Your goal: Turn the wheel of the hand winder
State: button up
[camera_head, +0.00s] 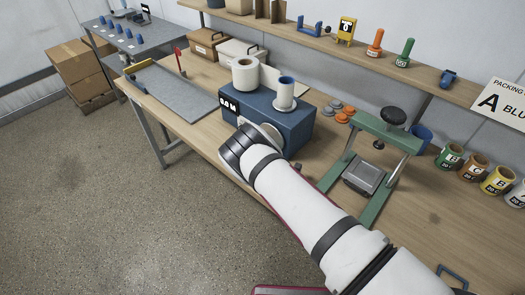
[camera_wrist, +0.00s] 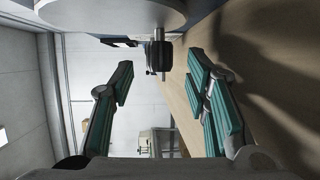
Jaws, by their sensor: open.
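The hand winder (camera_head: 290,130) is a blue box with a "0.0 M" display, standing on the wooden bench. A white paper roll (camera_head: 245,74) and a narrower white spool with a blue core (camera_head: 285,95) stand on top. The wheel (camera_head: 262,136) is a pale disc on the winder's front, partly hidden by my arm. Its rim fills the top of the wrist view (camera_wrist: 110,12), where a dark crank handle (camera_wrist: 158,55) sticks out. My gripper (camera_wrist: 160,78) is open, with its green-padded fingers on either side of the handle's line. I see no contact. The head view hides the fingers.
A green press (camera_head: 366,170) stands right of the winder. Orange and grey discs (camera_head: 339,112) lie between them. Colored cups (camera_head: 498,181) line the right side. A grey tray (camera_head: 172,90) lies to the left. A shelf (camera_head: 330,42) runs behind.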

jog(key=v, duration=0.9)
jog(key=shift+s+d, duration=0.1)
jog(key=shift+s, duration=0.15)
